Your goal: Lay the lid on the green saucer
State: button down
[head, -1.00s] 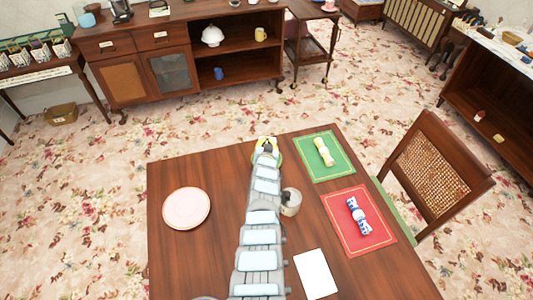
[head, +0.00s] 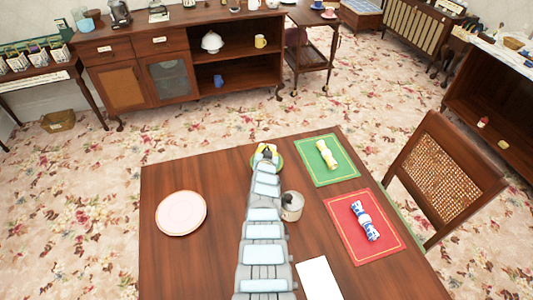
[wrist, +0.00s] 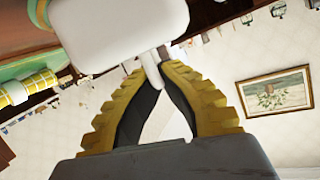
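The green saucer (head: 281,163) lies at the far edge of the table, mostly hidden by my arm and gripper. My gripper (head: 266,150) is over it in the head view. In the wrist view my yellow-ribbed fingers (wrist: 156,66) come together at a thin white stem below a wide white piece, which looks like the lid (wrist: 115,32). They appear shut on that stem. The gap between lid and saucer cannot be judged.
A pale pot (head: 292,207) stands close to the right of my arm. A pink plate (head: 181,213) is at left. Green (head: 342,174) and red (head: 350,244) placemats with rolled napkins lie at right, beside a chair (head: 447,175). A white card (head: 318,281) lies in front.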

jog(key=c, duration=1.8)
grip_release()
jog(key=o, duration=0.6)
jog(key=shift+c, duration=0.2)
jog(key=shift+r, duration=0.15)
